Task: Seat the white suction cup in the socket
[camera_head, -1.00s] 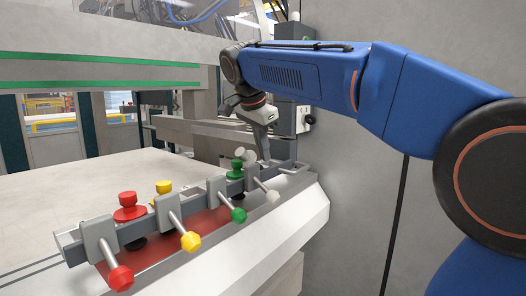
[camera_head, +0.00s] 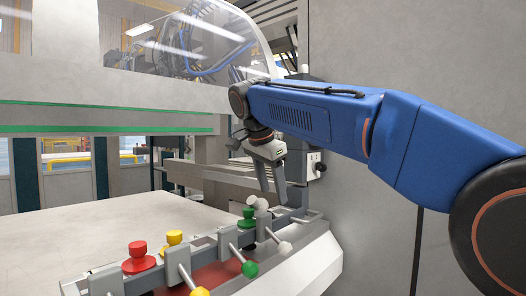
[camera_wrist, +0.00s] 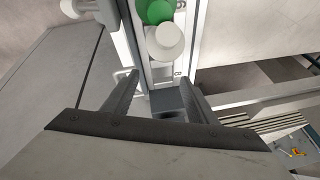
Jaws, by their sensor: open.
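The white suction cup (camera_head: 261,204) is at the far end of the rail (camera_head: 205,250), close beside the green cup (camera_head: 248,217). In the wrist view the white cup (camera_wrist: 165,42) lies just beyond my fingertips, partly over the green cup (camera_wrist: 155,12). My gripper (camera_head: 273,197) is open and empty, its fingers pointing down at the rail end, just right of the white cup. It also shows in the wrist view (camera_wrist: 155,78), with a bare stretch of rail between the fingers. I cannot make out the socket clearly, nor whether the white cup stands upright in one.
Red (camera_head: 139,257) and yellow (camera_head: 174,240) cups stand nearer on the rail. Knobbed handles stick out from its front, including a green one (camera_head: 250,269) and a white one (camera_head: 284,247). A grey wall is at right; the pale table (camera_head: 100,235) is clear.

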